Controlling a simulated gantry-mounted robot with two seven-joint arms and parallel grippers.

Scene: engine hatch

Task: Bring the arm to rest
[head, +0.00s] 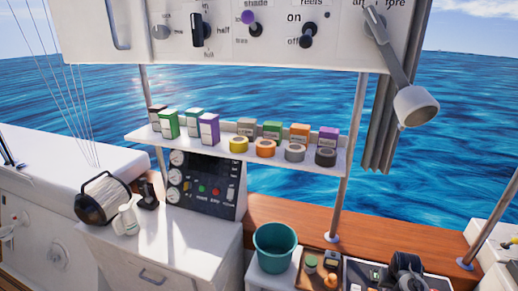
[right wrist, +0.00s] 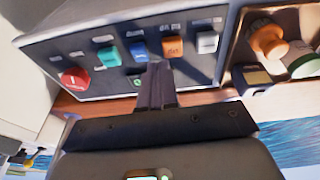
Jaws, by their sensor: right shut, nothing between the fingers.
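My right gripper (right wrist: 157,72) shows in the right wrist view with its two dark fingers together and nothing between them. Its fingertips are over a dark switch panel (right wrist: 205,82), close to its blue and orange switches; I cannot tell whether they touch it. In the head view a dark rounded shape, which looks like my right gripper (head: 405,266), is over the switch panel (head: 356,272) at the bottom right; its fingers cannot be made out there. My left gripper is in neither view.
A tray (right wrist: 235,52) with orange- and green-topped containers adjoins the panel. A teal bucket (head: 275,248) stands left of it. A shelf (head: 290,162) holds boxes and tape rolls. A large lever (head: 395,62) hangs from the overhead panel (head: 225,45). The wooden ledge (head: 395,240) has bare stretches.

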